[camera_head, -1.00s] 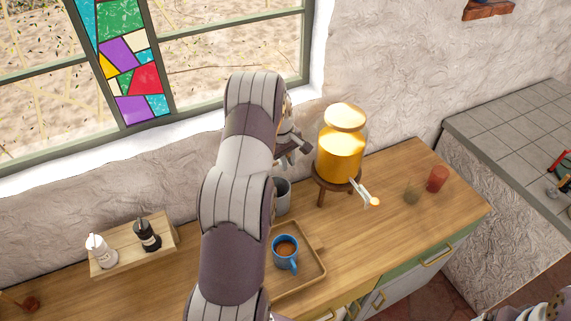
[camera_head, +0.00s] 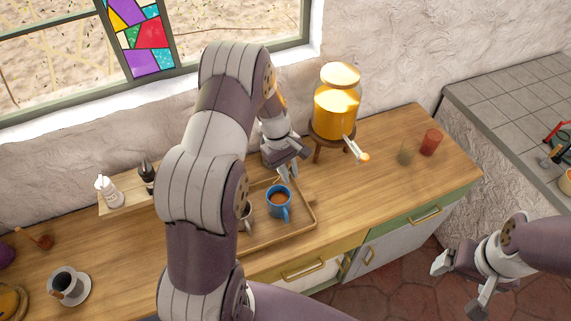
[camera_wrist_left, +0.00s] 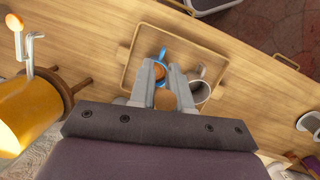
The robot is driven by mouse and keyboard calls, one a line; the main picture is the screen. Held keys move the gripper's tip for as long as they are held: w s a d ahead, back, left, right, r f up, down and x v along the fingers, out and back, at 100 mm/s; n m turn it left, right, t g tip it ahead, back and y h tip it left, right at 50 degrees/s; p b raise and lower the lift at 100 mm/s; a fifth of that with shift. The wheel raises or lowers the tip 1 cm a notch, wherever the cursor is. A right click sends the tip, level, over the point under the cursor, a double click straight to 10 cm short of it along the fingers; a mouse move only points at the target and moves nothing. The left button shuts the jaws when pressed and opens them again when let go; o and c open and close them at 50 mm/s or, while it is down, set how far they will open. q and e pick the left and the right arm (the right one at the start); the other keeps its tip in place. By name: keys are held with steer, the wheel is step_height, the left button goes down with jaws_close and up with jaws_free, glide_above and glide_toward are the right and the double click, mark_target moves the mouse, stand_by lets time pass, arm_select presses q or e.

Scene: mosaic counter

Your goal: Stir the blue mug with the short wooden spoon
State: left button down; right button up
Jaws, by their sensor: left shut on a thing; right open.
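The blue mug (camera_head: 278,203), with brown liquid inside, stands upright on a wooden tray (camera_head: 312,222). It also shows in the left wrist view (camera_wrist_left: 161,57), just beyond my fingertips. My left gripper (camera_head: 288,174) points down just behind and above the mug. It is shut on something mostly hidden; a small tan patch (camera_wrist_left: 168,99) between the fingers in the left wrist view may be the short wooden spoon. I cannot see a spoon tip in the mug. My right gripper (camera_head: 462,281) is open and empty, in front of the counter at lower right.
A grey mug (camera_wrist_left: 200,91) stands beside the blue mug, partly hidden by my left arm in the head view. An amber jar with a tap (camera_head: 337,110) stands on a wooden stool behind right. A red cup (camera_head: 430,142) is further right.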

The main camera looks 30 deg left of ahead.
arm_select(q)
steer(key=s+d+f+b, duration=0.3)
steer(key=f+b, duration=0.1)
steer(key=f, duration=0.1)
steer(key=w+a+f+b, duration=0.1)
steer(key=f+b, duration=0.1)
steer(key=f, duration=0.1)
steer(key=w+a+f+b, duration=0.1)
steer(key=f+b, duration=0.1)
steer(key=f, duration=0.1)
steer(key=w+a+f+b, duration=0.1)
steer(key=f+b, duration=0.1)
steer(key=f, duration=0.1)
steer(key=shift+w+b, duration=0.1)
steer(key=shift+b, duration=0.2)
steer(key=shift+r, duration=0.1)
